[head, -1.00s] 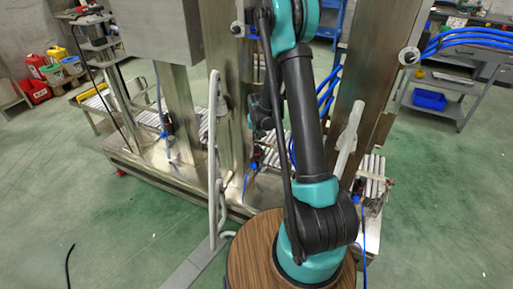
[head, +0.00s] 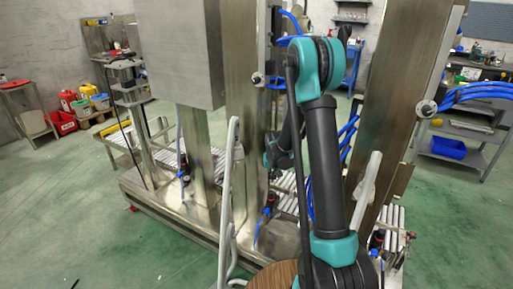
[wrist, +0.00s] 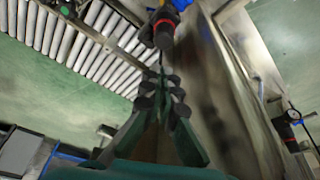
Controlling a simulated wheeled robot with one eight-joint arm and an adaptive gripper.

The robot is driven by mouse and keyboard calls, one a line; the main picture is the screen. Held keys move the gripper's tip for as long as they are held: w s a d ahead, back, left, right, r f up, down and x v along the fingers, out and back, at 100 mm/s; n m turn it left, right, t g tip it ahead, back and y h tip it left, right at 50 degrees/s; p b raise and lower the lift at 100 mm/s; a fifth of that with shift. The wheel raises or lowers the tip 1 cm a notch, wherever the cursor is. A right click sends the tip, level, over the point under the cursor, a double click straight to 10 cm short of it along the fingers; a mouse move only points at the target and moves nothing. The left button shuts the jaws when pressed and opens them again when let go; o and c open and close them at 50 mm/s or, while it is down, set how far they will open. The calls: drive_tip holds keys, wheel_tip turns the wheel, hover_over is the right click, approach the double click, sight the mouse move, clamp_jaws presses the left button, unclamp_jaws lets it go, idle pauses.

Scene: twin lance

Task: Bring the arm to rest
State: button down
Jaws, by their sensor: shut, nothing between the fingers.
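My gripper (wrist: 162,90) shows in the wrist view with its dark and green fingers together at the tips, shut and empty. Near its tips in the picture is a black and red fitting (wrist: 165,28) on the machine; I cannot tell how far apart they are. In the head view my teal and black arm (head: 323,150) rises to a raised elbow, then its forearm drops away behind it towards the machine. The gripper itself cannot be made out there.
A steel machine frame (head: 245,130) with upright posts stands close around the arm. A roller conveyor (head: 288,182) runs behind it and also shows in the wrist view (wrist: 75,40). White bent handles (head: 230,185) stand nearby. Green floor is open at left and right.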

drive_tip(key=s+d+r, duration=0.1)
drive_tip(key=s+r, duration=0.2)
drive_tip(key=s, duration=0.8)
drive_tip(key=s+d+r, duration=0.1)
drive_tip(key=s+r, duration=0.3)
drive_tip(key=s, duration=0.6)
drive_tip(key=s+d+r, duration=0.2)
drive_tip(key=s+r, duration=0.1)
drive_tip(key=s, duration=0.8)
drive_tip(key=shift+s+r+n+t, duration=0.3)
drive_tip(key=shift+r+n+t, duration=0.05)
drive_tip(key=shift+n+t, duration=0.05)
